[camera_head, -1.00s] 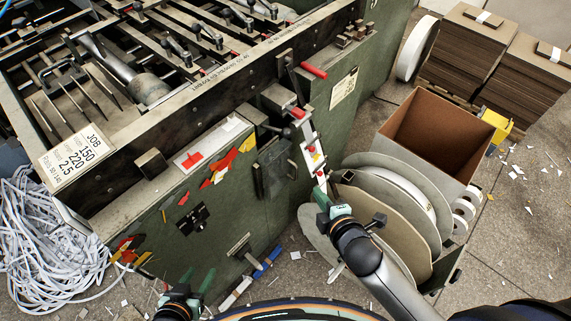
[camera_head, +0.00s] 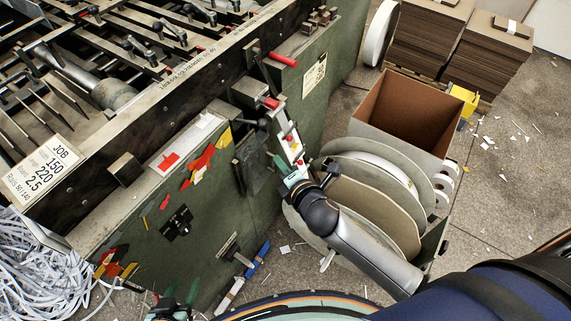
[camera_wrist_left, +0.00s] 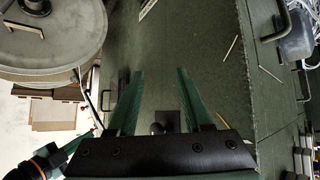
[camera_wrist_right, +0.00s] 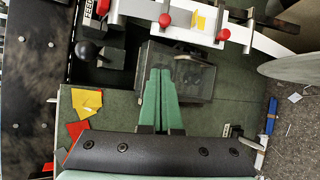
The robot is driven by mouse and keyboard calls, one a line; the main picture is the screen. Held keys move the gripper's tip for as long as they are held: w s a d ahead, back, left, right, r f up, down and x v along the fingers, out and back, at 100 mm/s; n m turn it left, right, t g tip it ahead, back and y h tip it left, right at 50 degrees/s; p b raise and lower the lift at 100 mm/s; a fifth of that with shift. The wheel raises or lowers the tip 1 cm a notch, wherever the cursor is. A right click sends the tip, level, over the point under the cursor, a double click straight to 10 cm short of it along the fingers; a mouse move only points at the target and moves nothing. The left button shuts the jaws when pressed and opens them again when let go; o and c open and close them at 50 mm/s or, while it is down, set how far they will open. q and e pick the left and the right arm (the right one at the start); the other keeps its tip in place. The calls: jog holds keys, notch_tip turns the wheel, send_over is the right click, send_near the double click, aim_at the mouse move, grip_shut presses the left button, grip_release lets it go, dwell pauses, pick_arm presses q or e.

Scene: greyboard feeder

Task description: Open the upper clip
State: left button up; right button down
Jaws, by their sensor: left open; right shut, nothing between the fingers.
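A pale rail (camera_head: 288,135) with red-knobbed fittings slopes down the machine's green side. The upper red knob (camera_head: 271,103) is near its top; I cannot tell for sure which fitting is the upper clip or how it stands. In the right wrist view, red knobs (camera_wrist_right: 165,20) and (camera_wrist_right: 223,35) sit along the rail at the top. My right gripper (camera_head: 279,163) is shut and empty by the rail's lower part; its green fingers (camera_wrist_right: 160,75) are apart from the knobs, before a dark clear-fronted box (camera_wrist_right: 185,75). My left gripper (camera_head: 181,292) is open and empty, low by the green side; its spread fingers show in the left wrist view (camera_wrist_left: 160,75).
A black ball-ended lever (camera_wrist_right: 85,50) stands left of the right fingers. Large reels (camera_head: 370,200) and an open cardboard box (camera_head: 410,115) stand right of the rail. White strip scrap (camera_head: 40,270) lies at left. Paper bits litter the floor.

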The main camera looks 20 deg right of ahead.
aim_at(281, 141)
jog(key=b+x, duration=0.1)
jog(key=x, duration=0.5)
jog(key=shift+w+f, duration=0.25)
jog(key=shift+w, duration=0.1)
jog(key=d, duration=0.1)
jog(key=d+r, duration=0.1)
jog(key=d+p, duration=0.1)
jog(key=shift+s+d+r, duration=0.1)
jog(key=shift+s+r, duration=0.25)
jog(key=shift+r, duration=0.05)
jog(key=shift+d, duration=0.2)
pick_arm(q)
jog(key=shift+a+f, duration=0.1)
jog(key=shift+s, duration=0.1)
pick_arm(e)
jog(key=shift+d, duration=0.1)
